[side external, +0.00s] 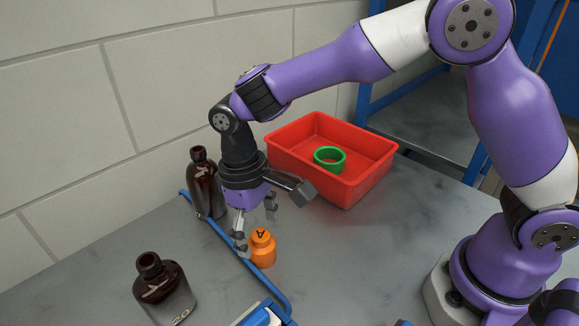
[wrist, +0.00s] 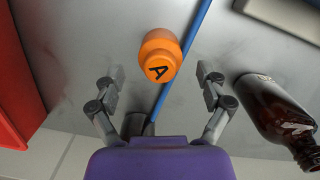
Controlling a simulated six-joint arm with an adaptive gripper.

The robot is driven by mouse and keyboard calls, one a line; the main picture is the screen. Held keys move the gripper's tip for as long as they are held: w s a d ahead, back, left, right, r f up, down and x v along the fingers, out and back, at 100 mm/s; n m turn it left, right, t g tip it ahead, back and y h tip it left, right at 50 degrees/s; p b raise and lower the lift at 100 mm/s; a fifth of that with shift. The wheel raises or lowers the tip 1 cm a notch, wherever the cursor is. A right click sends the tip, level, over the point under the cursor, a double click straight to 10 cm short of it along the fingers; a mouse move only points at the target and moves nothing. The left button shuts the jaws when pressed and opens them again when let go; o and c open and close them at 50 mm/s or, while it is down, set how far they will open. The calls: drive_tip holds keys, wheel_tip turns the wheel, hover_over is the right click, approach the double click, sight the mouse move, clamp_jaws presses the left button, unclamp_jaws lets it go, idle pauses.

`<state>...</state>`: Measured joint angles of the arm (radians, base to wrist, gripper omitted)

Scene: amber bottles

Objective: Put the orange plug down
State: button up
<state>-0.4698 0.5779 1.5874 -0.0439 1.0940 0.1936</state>
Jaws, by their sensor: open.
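The orange plug (side external: 262,248) stands upright on the grey table beside a blue cable, with a dark letter A on its top. In the wrist view the plug (wrist: 160,56) lies ahead of the fingertips, centred between them, and nothing touches it there. My gripper (side external: 257,222) is open and empty, just above and behind the plug in the side view. In the wrist view the two fingers of my gripper (wrist: 160,74) are spread wide apart, one on each side.
A red bin (side external: 345,185) holding a green ring (side external: 329,159) stands behind to the right. One amber bottle (side external: 204,184) stands by the wall, another amber bottle (side external: 163,289) at front left. The table right of the plug is clear.

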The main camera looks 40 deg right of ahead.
drive_tip(key=r, duration=0.5)
drive_tip(key=w+r, duration=0.1)
drive_tip(key=r, duration=0.2)
drive_tip(key=shift+a, duration=0.15)
drive_tip(key=s+d+r+m+t+y, duration=0.1)
drive_tip(key=s+d+r+t, duration=0.15)
drive_tip(key=d, duration=0.25)
drive_tip(key=s+d+r+m+t, duration=0.1)
drive_tip(key=s+d+r, duration=0.1)
drive_tip(key=d+r, duration=0.25)
drive_tip(key=s+d+f+m+t, duration=0.1)
drive_tip(key=s+d+f+t, duration=0.1)
drive_tip(key=s+d, duration=0.4)
drive_tip(key=shift+s+d+f+m+t+h, duration=0.15)
drive_tip(key=shift+s+d+m+t+h, duration=0.25)
drive_tip(key=shift+t, duration=0.35)
